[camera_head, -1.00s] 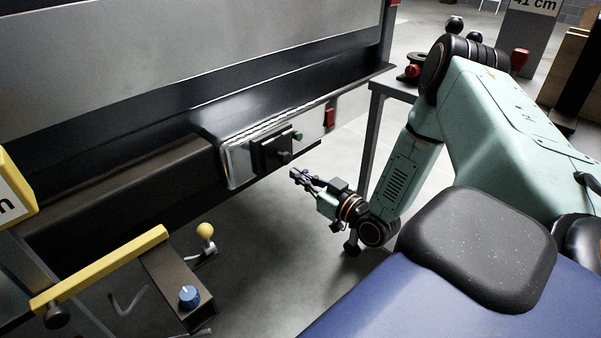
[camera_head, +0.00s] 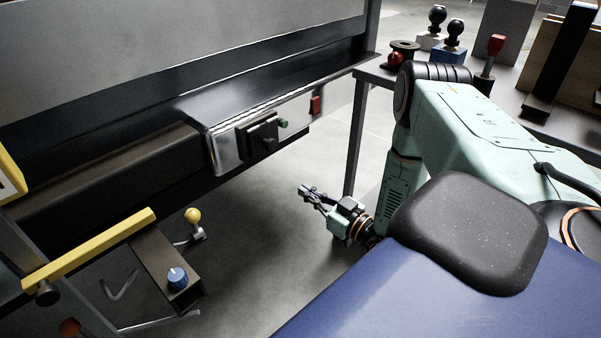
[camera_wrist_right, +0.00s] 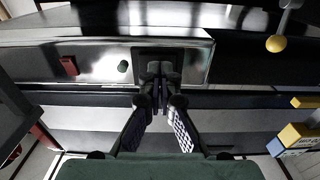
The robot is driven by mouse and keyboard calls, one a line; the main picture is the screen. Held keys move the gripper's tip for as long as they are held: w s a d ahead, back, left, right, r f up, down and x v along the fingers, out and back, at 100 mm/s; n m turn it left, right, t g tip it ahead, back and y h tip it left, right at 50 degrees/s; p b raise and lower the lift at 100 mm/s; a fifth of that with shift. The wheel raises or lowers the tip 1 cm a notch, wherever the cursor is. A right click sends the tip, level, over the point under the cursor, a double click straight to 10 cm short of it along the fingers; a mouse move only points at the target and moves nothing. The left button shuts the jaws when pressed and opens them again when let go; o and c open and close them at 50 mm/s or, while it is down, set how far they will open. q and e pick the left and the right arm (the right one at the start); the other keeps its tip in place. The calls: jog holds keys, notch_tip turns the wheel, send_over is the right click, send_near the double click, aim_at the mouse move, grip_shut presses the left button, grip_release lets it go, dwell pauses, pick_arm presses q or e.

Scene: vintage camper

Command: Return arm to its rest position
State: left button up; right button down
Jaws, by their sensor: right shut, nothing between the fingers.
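My right arm (camera_head: 480,120) is mint green and comes in from the right in the head view, bent down at the elbow. Its right gripper (camera_head: 306,190) hangs low over the grey floor, below and to the right of the chrome bumper panel. In the right wrist view the right gripper's fingers (camera_wrist_right: 158,88) are together with nothing between them. Behind them is the chrome panel (camera_wrist_right: 205,60) with a dark square block; the gripper appears apart from it in the head view. My left gripper is not in view.
The chrome panel carries a green knob (camera_head: 283,123) and a red switch (camera_head: 315,105). A table (camera_head: 372,74) with ball mounts stands at the back right. A yellow bar (camera_head: 90,250), blue knob (camera_head: 178,277) and yellow ball lever (camera_head: 192,215) are at lower left. Floor between is clear.

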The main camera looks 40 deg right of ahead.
jog(key=shift+s+d+f, duration=0.15)
jog(key=shift+s+f, duration=0.55)
jog(key=shift+f, duration=0.15)
notch_tip(320, 180, down, 8)
jog(key=s+m+g+h, duration=0.2)
jog(key=s+g, duration=0.1)
jog(key=g, duration=0.1)
jog(key=s+a+f+m+g+y+p, duration=0.15)
jog(key=s+a+f+g, duration=0.25)
jog(key=s+a+g, duration=0.5)
jog(key=s+a+r+n+g+p, duration=0.1)
jog(key=s+a+r+g+p, duration=0.1)
jog(key=s+a+r, duration=0.3)
jog(key=s+a+r+n+g+h+p, duration=0.1)
jog(key=s+a+r+g+p, duration=0.2)
jog(key=s, duration=0.5)
jog(key=shift+s+a+r+p, duration=0.35)
jog(key=shift+a+r+p, duration=0.55)
jog(key=shift+r+p, duration=0.25)
